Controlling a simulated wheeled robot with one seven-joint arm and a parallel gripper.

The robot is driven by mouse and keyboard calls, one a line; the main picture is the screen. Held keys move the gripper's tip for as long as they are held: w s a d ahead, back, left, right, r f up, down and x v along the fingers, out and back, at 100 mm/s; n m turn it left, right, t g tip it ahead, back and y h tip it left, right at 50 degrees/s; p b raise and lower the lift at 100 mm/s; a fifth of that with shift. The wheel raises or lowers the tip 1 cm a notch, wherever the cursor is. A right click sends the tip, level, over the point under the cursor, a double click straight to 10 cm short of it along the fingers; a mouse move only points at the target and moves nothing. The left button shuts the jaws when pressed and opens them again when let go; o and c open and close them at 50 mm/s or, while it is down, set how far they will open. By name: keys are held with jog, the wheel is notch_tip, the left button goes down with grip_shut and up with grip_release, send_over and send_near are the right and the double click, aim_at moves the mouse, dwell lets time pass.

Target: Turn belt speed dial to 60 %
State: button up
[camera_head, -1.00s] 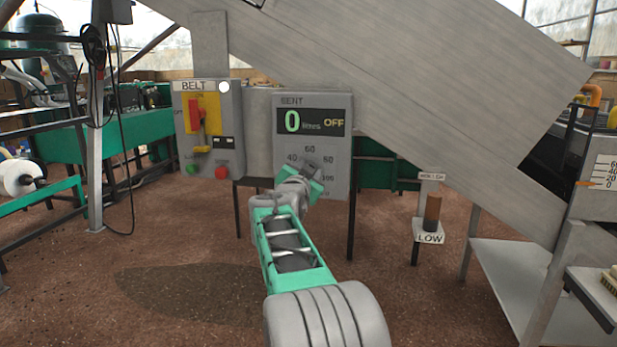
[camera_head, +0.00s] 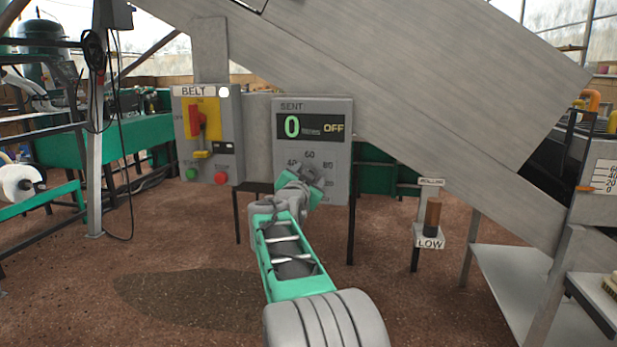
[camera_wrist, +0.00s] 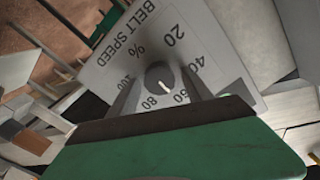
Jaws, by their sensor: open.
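The belt speed dial is a small round dark knob (camera_wrist: 159,76) with a white pointer mark, on a pale panel marked BELT SPEED %. In the wrist view the mark points down and right, roughly between the 60 and 80 labels; the exact value is hard to tell. My gripper (camera_wrist: 162,88) is open, with its grey fingers on either side of the knob; I cannot tell whether they touch it. In the head view my gripper (camera_head: 306,173) is in front of the grey panel (camera_head: 335,155) and hides the knob. The display (camera_head: 311,126) reads 0 and OFF.
Left of the dial panel is the BELT box (camera_head: 232,150) with a red handle on a yellow plate, a green START and a red STOP button. A sloping metal chute (camera_head: 400,110) runs overhead.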

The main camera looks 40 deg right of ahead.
jog(key=v, duration=0.7)
jog(key=shift+s+a+p, duration=0.2)
jog(key=shift+a+p, duration=0.1)
jog(key=shift+p, duration=0.1)
